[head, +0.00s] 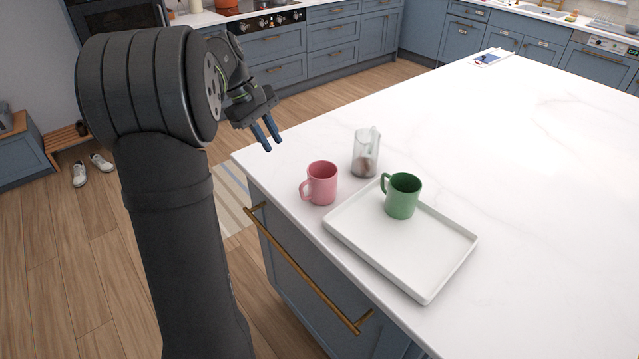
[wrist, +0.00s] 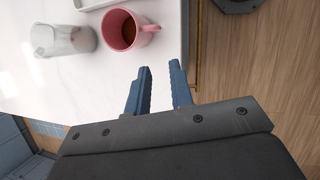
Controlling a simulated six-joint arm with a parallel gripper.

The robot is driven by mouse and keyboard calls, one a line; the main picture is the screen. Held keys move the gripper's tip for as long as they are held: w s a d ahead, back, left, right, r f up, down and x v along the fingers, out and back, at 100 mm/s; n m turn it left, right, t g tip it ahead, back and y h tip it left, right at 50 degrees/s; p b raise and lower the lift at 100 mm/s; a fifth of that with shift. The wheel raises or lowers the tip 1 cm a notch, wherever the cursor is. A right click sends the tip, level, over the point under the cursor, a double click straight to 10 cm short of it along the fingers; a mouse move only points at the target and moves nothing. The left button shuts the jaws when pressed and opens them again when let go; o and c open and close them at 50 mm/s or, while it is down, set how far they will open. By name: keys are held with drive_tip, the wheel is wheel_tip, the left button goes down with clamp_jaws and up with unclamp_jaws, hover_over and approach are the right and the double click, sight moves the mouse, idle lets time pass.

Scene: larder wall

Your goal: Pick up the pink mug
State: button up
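The pink mug (head: 321,183) stands upright on the white counter near its left edge, its handle pointing left in the head view. In the wrist view the pink mug (wrist: 127,30) is at the top middle, with something brown inside it. My gripper (head: 267,138) is in the air beyond and to the left of the mug, near the counter's edge. Its blue fingers (wrist: 160,76) are apart with nothing between them. The fingers are not touching the mug.
A clear glass jug (head: 365,155) stands close behind the mug. A white tray (head: 440,262) holding a green mug (head: 402,196) lies to the right of the pink mug. The rest of the counter (head: 520,150) to the right is mostly clear. A brass handle (head: 310,275) runs along the cabinet front.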

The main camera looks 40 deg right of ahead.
sight(301, 193)
drive_tip(key=x, duration=1.7)
drive_tip(key=shift+s+f, duration=0.1)
drive_tip(key=shift+f, duration=0.1)
clamp_jaws()
